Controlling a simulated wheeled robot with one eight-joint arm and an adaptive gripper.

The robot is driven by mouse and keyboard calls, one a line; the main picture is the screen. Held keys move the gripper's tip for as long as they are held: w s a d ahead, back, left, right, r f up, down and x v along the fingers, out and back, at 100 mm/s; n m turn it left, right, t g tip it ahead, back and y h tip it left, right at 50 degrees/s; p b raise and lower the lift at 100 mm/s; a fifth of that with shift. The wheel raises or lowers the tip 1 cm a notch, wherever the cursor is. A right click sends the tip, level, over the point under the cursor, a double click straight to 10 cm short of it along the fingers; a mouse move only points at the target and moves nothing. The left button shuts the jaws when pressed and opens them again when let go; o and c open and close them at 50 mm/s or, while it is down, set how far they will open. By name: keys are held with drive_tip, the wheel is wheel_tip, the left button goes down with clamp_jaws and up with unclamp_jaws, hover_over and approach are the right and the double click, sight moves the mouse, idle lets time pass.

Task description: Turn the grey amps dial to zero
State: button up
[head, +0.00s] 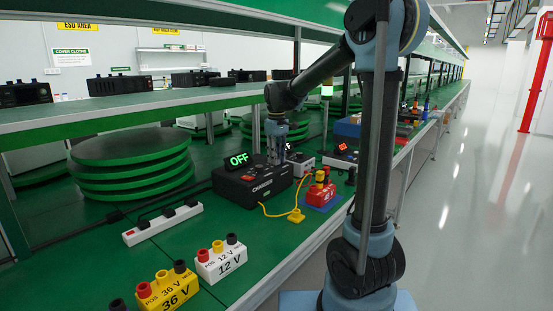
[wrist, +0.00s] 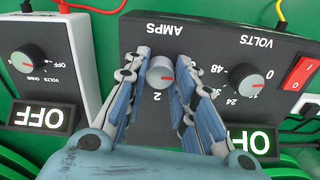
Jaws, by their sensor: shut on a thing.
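The black charger (head: 252,188) stands on the green bench in the head view, with a green OFF display on top. In the wrist view its panel (wrist: 215,50) appears upside down. The fingers hide the rest of the amps scale. In the head view my gripper (head: 276,160) hides the dial.
The volts dial (wrist: 245,78) and a red switch (wrist: 300,73) are on the same panel. A white ohms box (wrist: 40,65) is close beside it. A yellow cable (head: 270,212) and a red 6 V-type block (head: 320,190) lie near the charger.

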drive_tip(key=shift+w+a+r+n, duration=0.1)
drive_tip(key=shift+w+n, duration=0.05)
drive_tip(key=shift+n, duration=0.55)
drive_tip(key=o, duration=1.1)
wheel_tip(320, 180, up, 12)
drive_tip(key=shift+f, duration=0.1)
